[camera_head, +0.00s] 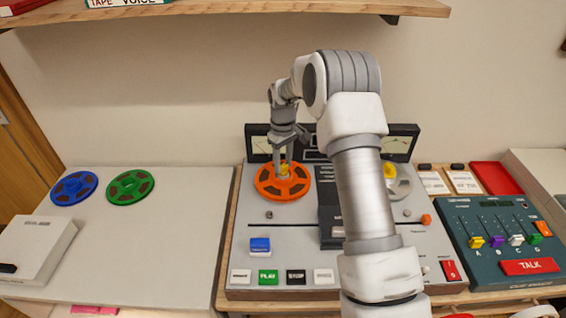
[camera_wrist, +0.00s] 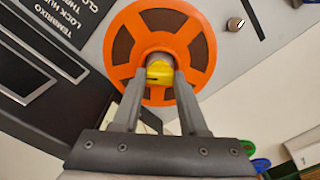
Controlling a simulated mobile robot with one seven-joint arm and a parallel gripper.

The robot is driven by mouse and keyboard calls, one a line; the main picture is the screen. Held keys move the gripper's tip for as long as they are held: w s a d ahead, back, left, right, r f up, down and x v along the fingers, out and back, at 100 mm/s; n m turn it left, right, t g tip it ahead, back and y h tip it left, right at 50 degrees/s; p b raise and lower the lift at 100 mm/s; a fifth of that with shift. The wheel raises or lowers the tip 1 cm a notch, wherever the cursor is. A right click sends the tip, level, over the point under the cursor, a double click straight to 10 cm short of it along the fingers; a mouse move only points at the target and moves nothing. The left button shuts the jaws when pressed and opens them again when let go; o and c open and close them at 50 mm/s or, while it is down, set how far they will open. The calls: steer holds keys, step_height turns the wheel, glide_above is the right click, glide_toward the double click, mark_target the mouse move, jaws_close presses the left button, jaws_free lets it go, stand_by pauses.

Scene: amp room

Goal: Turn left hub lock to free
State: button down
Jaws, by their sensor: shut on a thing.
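The left hub lock is a yellow knob (camera_wrist: 160,73) at the centre of an orange reel (camera_head: 283,191) on the left side of the tape machine. It also shows small in the head view (camera_head: 285,169). My gripper (camera_wrist: 158,80) points down over the reel, with its two fingers shut on the yellow knob, one on each side. The orange reel (camera_wrist: 124,48) lies flat around the hub. The fingers hide parts of the knob's sides. A second yellow knob (camera_head: 390,170) sits on a grey reel on the right, partly behind my arm.
Blue (camera_head: 74,188) and green (camera_head: 130,187) reels lie on the left table. A white box (camera_head: 36,248) stands at its front. A mixer with faders and a red TALK button (camera_head: 530,267) is at the right. A shelf (camera_head: 230,8) hangs above.

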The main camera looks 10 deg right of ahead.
mark_target(283, 166)
stand_by(0.5)
steer(key=shift+c, duration=2.2)
jaws_free()
steer(key=shift+r, duration=0.1)
step_height(283, 166, up, 12)
